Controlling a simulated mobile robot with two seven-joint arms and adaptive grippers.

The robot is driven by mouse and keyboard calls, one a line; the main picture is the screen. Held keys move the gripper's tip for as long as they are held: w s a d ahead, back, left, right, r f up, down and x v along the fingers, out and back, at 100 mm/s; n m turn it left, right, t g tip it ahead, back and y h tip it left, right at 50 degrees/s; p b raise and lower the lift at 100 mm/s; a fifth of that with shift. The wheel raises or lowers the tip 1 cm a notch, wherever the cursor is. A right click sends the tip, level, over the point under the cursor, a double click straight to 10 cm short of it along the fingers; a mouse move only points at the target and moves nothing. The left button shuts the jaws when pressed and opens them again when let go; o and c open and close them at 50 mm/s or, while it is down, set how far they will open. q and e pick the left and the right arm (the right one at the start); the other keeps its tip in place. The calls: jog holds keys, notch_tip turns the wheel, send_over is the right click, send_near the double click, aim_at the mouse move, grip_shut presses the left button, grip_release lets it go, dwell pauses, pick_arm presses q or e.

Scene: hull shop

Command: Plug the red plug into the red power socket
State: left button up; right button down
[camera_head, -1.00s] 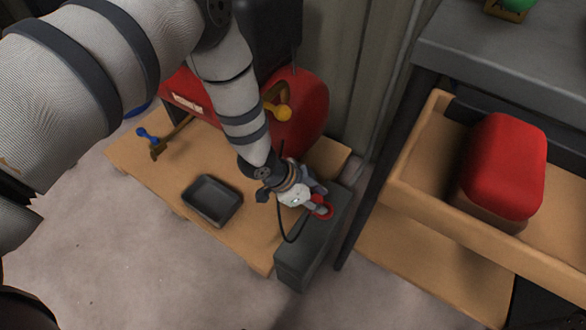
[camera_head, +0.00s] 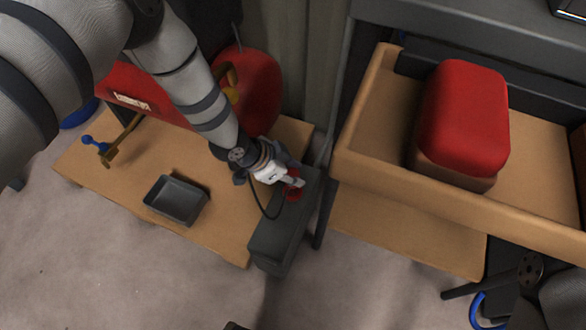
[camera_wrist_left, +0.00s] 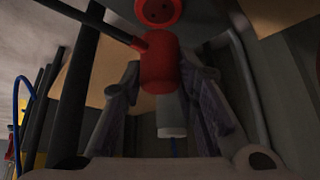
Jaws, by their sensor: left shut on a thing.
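My left gripper (camera_head: 292,182) is at the top of a dark grey box (camera_head: 280,240) on the low wooden platform. In the left wrist view its two fingers close on the red plug (camera_wrist_left: 160,65), a short red cylinder with a dark lead off its left side. A round red face with small dark holes, the red power socket (camera_wrist_left: 158,9), shows just beyond the plug at the top edge. I cannot tell whether they touch. In the head view the socket (camera_head: 294,193) is a red spot beside the fingertips. My right gripper is not clearly visible.
A wooden drawer (camera_head: 440,215) holding a red-topped block (camera_head: 465,120) stands right of the box. A dark tray (camera_head: 176,200) and a blue-handled tool (camera_head: 100,148) lie on the wooden platform (camera_head: 215,238). A large red machine (camera_head: 250,95) stands behind.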

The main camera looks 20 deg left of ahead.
pick_arm(q)
jog(key=shift+f+b, duration=0.95)
jog(key=shift+f, duration=0.9)
jog(key=shift+r+p, duration=0.1)
jog(key=shift+p, duration=0.25)
jog(key=shift+f+b, duration=0.4)
jog(key=shift+f, duration=0.3)
dwell(0.4)
jog(key=o, duration=1.1)
jog(key=shift+o, duration=0.2)
jog(key=shift+r, duration=0.1)
jog(key=v, duration=1.2)
